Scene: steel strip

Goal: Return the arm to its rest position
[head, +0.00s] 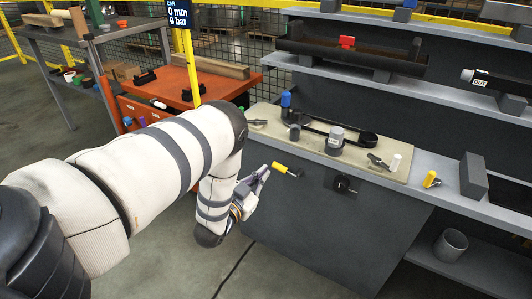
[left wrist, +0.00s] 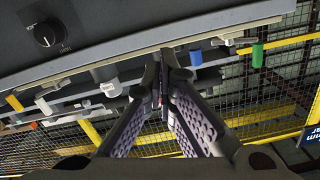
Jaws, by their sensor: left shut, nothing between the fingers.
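My left arm, in a white padded sleeve with dark bands, reaches in from the left of the head view. Its gripper (head: 258,176) hangs in front of the grey bench (head: 300,200), just left of a yellow-handled lever (head: 287,170). In the left wrist view the two purple-padded fingers of the left gripper (left wrist: 163,82) converge, shut and empty. I cannot tell whether the fingers touch the bench. My right gripper is in neither view.
A beige board (head: 265,118) on the bench carries blue, grey and white-handled fittings. A black knob (head: 343,184) sticks out of the bench front; it also shows in the left wrist view (left wrist: 47,35). An orange cabinet (head: 165,98) stands behind my arm. Floor left of the bench is clear.

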